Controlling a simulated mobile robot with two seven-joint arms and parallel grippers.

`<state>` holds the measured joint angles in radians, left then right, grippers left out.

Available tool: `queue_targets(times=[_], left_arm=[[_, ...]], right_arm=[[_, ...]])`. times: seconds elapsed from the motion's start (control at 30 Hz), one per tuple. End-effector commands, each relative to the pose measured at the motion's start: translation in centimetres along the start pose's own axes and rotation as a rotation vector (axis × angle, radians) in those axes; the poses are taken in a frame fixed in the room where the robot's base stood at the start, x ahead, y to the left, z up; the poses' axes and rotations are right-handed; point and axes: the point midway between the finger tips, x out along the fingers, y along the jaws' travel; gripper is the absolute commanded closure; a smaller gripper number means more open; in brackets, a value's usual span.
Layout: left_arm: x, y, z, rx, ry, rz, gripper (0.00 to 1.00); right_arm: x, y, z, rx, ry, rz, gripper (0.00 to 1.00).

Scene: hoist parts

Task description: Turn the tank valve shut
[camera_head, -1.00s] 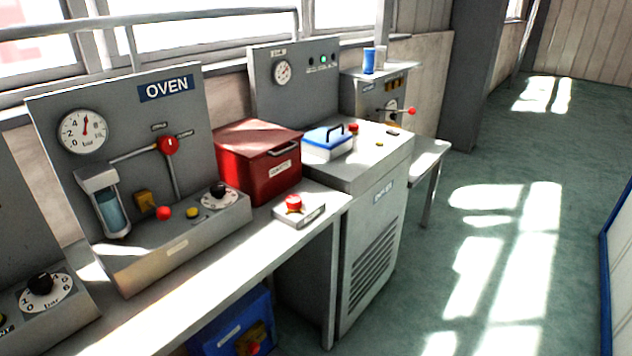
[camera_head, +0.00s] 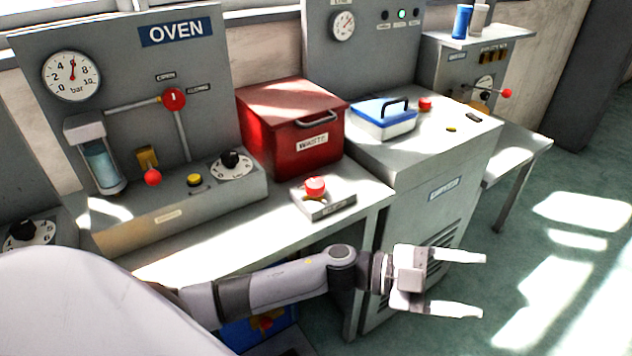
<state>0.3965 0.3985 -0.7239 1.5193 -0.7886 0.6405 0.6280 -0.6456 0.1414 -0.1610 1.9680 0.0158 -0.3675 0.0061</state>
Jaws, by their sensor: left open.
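A round red valve knob (camera_head: 172,98) sits on the pipe on the upright OVEN panel (camera_head: 120,45), with small labels above and to its right. The upper label seems to read OPEN and the right one CLOSED. The white mark on the knob looks upright. A glass cylinder with blue liquid (camera_head: 101,165) hangs left of it; I cannot tell which part is the tank. My left gripper (camera_head: 480,284) is open and empty, pointing right, in front of the grey cabinet and far right of and below the knob. My right gripper is not in view.
A pressure gauge (camera_head: 72,76) and a black dial (camera_head: 230,160) are on the oven unit. Floor at right is clear.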

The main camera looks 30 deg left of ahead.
Motion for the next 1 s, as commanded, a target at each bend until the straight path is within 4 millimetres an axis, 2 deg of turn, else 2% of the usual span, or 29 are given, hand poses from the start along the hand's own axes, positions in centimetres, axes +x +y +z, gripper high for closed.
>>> queue_targets(times=[0.17,0.27,0.37,0.47,0.63,0.8,0.9,1.0], left_arm=[[-0.4,0.0,1.5,0.152,0.013,0.352,0.29],[-2.1,-0.6,3.1,0.211,-0.038,0.549,0.29],[-4.7,-2.0,5.0,0.253,-0.135,0.738,0.29],[-8.1,-4.5,6.9,0.275,-0.276,0.910,0.29],[-15.5,-10.8,8.7,0.259,-0.596,1.133,0.29],[-22.4,-17.0,8.0,0.188,-0.915,1.239,0.29],[-25.3,-19.4,7.0,0.146,-1.047,1.259,0.29],[-26.9,-20.8,6.3,0.116,-1.126,1.265,0.29]], right_arm=[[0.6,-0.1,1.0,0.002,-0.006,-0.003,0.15],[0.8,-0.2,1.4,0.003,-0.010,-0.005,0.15],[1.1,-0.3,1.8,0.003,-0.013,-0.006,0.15],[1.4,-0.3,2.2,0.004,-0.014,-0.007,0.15],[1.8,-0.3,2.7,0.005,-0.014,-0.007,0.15],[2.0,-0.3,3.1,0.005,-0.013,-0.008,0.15],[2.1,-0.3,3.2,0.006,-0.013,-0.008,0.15],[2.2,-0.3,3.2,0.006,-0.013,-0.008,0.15]])
